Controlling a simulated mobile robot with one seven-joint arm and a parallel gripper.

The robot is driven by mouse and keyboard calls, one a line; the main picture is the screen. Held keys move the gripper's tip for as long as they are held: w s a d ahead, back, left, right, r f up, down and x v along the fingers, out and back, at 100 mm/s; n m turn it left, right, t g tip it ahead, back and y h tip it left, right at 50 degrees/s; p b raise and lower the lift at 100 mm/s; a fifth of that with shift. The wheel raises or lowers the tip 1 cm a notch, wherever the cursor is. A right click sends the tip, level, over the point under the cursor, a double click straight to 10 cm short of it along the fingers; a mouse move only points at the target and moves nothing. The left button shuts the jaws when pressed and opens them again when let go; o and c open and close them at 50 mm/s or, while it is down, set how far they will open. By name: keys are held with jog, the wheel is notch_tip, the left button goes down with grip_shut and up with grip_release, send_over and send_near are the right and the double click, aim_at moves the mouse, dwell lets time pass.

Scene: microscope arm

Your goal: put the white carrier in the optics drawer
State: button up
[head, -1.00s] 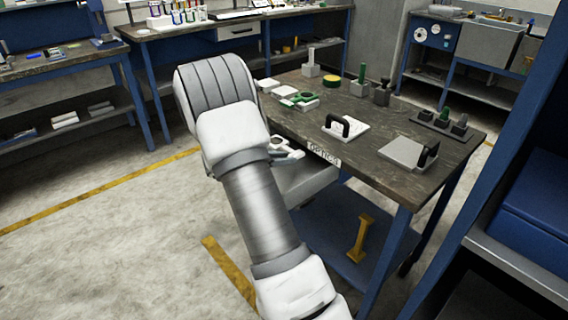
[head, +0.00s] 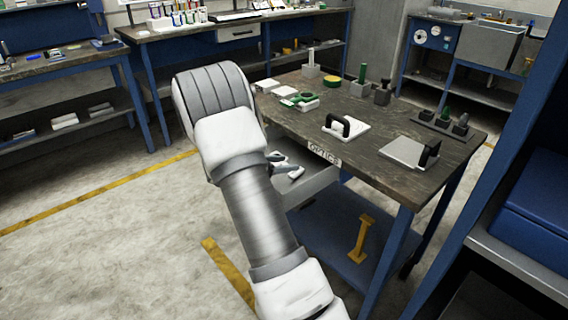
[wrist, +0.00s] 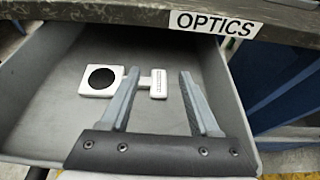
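The white carrier (wrist: 100,80), a square plate with a dark round centre and a short tab, lies flat on the floor of the open optics drawer (wrist: 50,70). My gripper (wrist: 159,73) is open over the drawer, its grey fingers apart on either side of the tab, with gaps visible on both sides. The height between fingertips and tab is hard to judge. In the head view the drawer (head: 318,184) juts out under the OPTICS label (head: 325,153). My arm covers part of it there, and my gripper is partly hidden.
The workbench (head: 375,160) above the drawer holds a white plate with a black handle (head: 346,127), a grey plate (head: 405,151), green parts (head: 298,99) and small posts. The bench edge (wrist: 275,15) lies just beyond the drawer. A yellow part (head: 361,238) stands on the lower shelf.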

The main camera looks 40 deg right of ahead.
jog(key=shift+r+p, duration=0.4)
jog(key=shift+r, duration=0.2)
jog(key=p+v, duration=0.2)
jog(key=v, duration=0.9)
jog(key=shift+a+r+p, duration=0.15)
jog(key=shift+a+p, duration=0.15)
jog(key=shift+p, duration=0.1)
jog(key=shift+s+a+r, duration=0.15)
jog(key=s+a+r+m+t+y, duration=0.1)
jog(key=s+a+r+m+y, duration=0.3)
jog(key=s, duration=0.4)
jog(key=s+a+r+m+t+y, duration=0.2)
jog(key=s+a+r+m+y, duration=0.3)
jog(key=s+a+m, duration=0.3)
jog(key=s+a+r+m+t+y, duration=0.1)
jog(key=s+a+r+m+y, duration=0.3)
jog(key=s, duration=0.6)
jog(key=a+r+m, duration=0.2)
jog(key=a, duration=0.1)
jog(key=shift+s+r+m+t, duration=0.2)
jog(key=shift+m+t, duration=0.1)
jog(key=shift+m, duration=0.1)
jog(key=shift+a, duration=0.1)
